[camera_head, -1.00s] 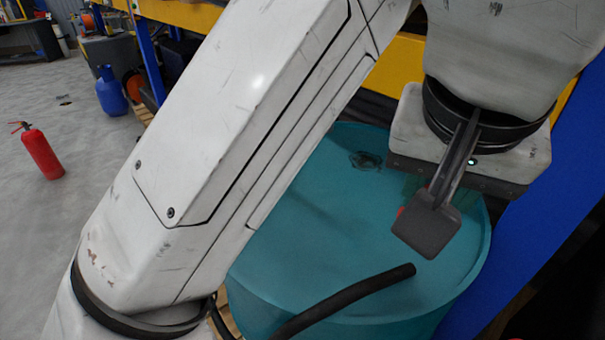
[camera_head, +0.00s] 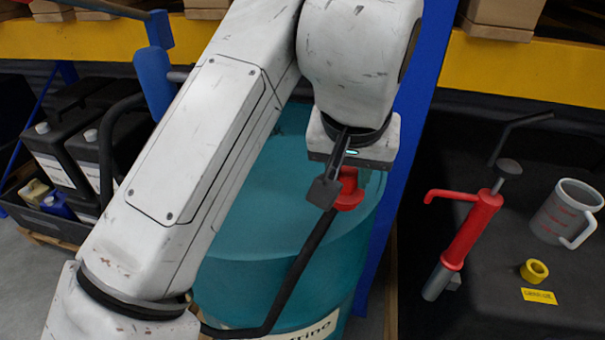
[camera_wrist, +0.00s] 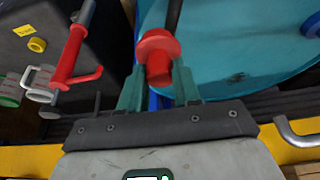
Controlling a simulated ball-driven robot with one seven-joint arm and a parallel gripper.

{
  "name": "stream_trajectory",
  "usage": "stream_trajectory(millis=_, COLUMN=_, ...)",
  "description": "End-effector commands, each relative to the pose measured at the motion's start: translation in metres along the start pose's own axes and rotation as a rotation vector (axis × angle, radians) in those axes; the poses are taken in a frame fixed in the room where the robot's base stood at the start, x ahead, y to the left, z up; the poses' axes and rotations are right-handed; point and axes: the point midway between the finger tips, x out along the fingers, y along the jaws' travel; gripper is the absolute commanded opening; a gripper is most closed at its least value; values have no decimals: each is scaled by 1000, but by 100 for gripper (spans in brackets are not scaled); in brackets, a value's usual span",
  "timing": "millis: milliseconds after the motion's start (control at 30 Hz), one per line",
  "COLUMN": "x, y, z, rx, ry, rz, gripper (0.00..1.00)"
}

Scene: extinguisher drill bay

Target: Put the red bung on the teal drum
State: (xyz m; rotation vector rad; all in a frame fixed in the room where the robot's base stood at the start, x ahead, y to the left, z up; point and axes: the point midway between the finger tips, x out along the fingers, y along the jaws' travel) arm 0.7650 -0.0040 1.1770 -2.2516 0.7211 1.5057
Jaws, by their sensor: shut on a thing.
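The red bung (camera_head: 349,190) is between the fingers of my gripper (camera_head: 335,188), which is shut on it. In the wrist view the bung (camera_wrist: 158,52) shows a wide red flange and a narrower body, with one finger of my gripper (camera_wrist: 158,88) on each side. The teal drum (camera_head: 255,215) stands behind and below my arm, and its top is partly hidden. In the wrist view the drum (camera_wrist: 225,40) lies right of and beyond the bung, with a dark patch on its top. The bung overlaps the drum's edge in both views; their height gap is unclear.
A dark hose (camera_head: 300,265) crosses in front of the drum. A blue upright (camera_head: 410,130) stands close on the drum's right. Further right, a dark surface holds a red hand pump (camera_head: 468,235), a grey measuring jug (camera_head: 566,212) and a yellow ring (camera_head: 534,271). Black canisters (camera_head: 62,155) stand left.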

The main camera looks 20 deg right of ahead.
Motion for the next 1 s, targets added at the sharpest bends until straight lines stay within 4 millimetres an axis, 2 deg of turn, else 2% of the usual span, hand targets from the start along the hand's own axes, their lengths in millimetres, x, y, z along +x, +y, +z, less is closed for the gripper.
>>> stream_trajectory(millis=33, x=6, y=-8, z=-6, rx=-4, ry=-3, rz=-2, gripper=0)
stream_trajectory(millis=200, x=41, y=-24, z=-9, rx=-2, ry=-3, rz=0, gripper=0)
stream_trajectory(millis=300, x=54, y=-30, z=-11, rx=-1, ry=-2, rz=-1, gripper=0)
stream_trajectory(millis=567, x=75, y=-41, z=-14, rx=-2, ry=-2, rz=-2, gripper=0)
stream_trajectory(millis=733, x=95, y=-40, z=-4, rx=-1, ry=-2, rz=-1, gripper=0)
stream_trajectory(millis=1000, x=102, y=-40, z=-2, rx=0, ry=0, rz=-2, gripper=0)
